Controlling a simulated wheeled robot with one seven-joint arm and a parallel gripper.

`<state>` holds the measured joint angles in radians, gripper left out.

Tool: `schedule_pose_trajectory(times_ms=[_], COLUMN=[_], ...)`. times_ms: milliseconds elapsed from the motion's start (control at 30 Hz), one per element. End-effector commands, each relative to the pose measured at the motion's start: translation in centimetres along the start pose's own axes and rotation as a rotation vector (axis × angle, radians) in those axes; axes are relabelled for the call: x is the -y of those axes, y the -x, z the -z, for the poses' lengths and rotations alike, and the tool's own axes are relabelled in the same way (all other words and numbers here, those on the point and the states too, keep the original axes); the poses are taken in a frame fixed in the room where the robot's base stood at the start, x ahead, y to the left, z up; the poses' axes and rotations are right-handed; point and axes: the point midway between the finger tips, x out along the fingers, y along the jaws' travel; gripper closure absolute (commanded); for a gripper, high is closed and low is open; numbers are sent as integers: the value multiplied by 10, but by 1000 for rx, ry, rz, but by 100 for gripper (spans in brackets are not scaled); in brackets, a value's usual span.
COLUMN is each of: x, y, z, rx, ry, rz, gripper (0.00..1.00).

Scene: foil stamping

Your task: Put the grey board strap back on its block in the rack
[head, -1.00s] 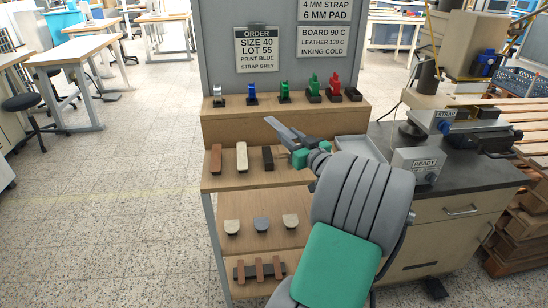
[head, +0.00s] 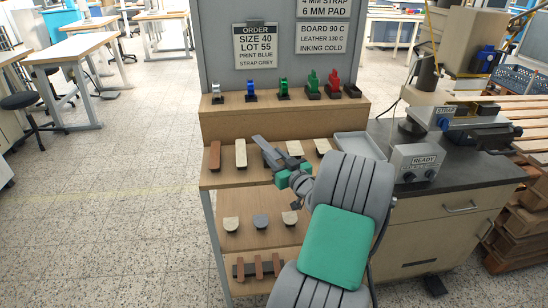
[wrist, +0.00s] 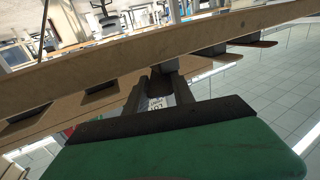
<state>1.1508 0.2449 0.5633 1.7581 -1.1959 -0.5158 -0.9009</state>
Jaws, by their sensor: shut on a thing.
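My gripper (head: 279,165) is shut on the grey board strap (head: 262,147). In the head view the strap juts from the fingers toward the upper left, over the middle tier of the rack (head: 228,178). The spot between the cream strap (head: 240,153) on the left and the cream strap (head: 294,148) on the right lies behind the strap and fingers, so its block is hidden. I cannot tell whether the strap touches a block. In the wrist view the fingers (wrist: 166,88) close on a small grey piece near a wooden shelf edge (wrist: 120,66).
Coloured stamps (head: 284,90) line the upper tier. Rounded pads (head: 261,222) sit below. A grey tray (head: 358,146) and the READY box (head: 416,162) are on the bench at right.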

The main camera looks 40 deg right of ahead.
Motion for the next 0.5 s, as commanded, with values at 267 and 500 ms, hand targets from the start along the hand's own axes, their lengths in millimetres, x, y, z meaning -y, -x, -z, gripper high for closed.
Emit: schedule_pose_trajectory(times_ms=[267, 500], x=[0, 0], y=[0, 1], z=[-10, -15], rx=[5, 13], ry=[0, -4], rz=[-1, -1], gripper=[100, 66])
